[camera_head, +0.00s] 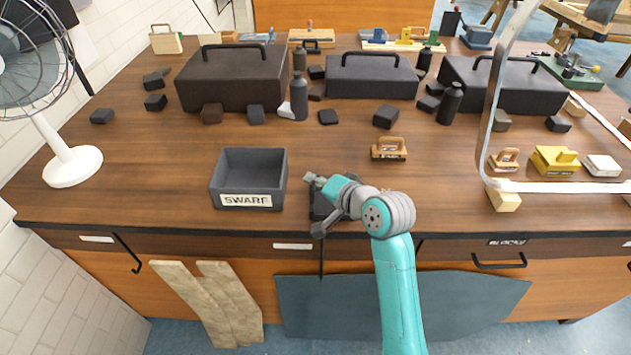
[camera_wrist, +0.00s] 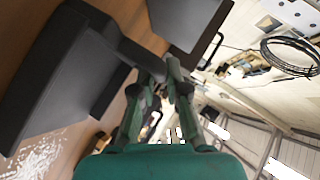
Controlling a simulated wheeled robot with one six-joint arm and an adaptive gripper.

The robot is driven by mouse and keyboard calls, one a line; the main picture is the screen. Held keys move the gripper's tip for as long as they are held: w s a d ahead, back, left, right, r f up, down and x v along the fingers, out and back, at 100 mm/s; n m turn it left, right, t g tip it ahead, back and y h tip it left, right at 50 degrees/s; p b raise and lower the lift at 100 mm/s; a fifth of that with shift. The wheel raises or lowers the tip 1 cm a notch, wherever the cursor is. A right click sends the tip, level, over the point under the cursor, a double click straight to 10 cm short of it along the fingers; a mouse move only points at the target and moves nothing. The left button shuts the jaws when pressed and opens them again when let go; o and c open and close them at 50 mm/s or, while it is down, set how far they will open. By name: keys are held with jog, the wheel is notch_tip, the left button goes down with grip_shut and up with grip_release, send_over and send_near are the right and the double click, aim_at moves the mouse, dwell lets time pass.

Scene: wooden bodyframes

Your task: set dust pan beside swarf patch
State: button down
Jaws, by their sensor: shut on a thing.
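The dark grey dust pan (camera_wrist: 62,70) fills the left of the wrist view, tilted in that picture. My gripper (camera_wrist: 160,78) is shut on its handle. In the head view my gripper (camera_head: 316,181) is near the table's front edge, right of the bin marked SWARF. The dust pan (camera_head: 319,207) shows there only as a dark piece, mostly hidden by my arm. The swarf patch (camera_wrist: 36,160), pale shavings on the wood, lies beside the pan in the wrist view; I cannot make it out in the head view. Whether the pan touches the table is unclear.
The dark SWARF bin (camera_head: 249,201) stands left of my gripper. A wooden block with a handle (camera_head: 388,150) is behind to the right. Dark toolboxes (camera_head: 233,82) and several small dark blocks stand farther back. A fan (camera_head: 70,165) is at left. Table left of the bin is clear.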

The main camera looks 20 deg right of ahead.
jog(key=c, duration=1.2)
grip_release()
jog(key=v, duration=1.2)
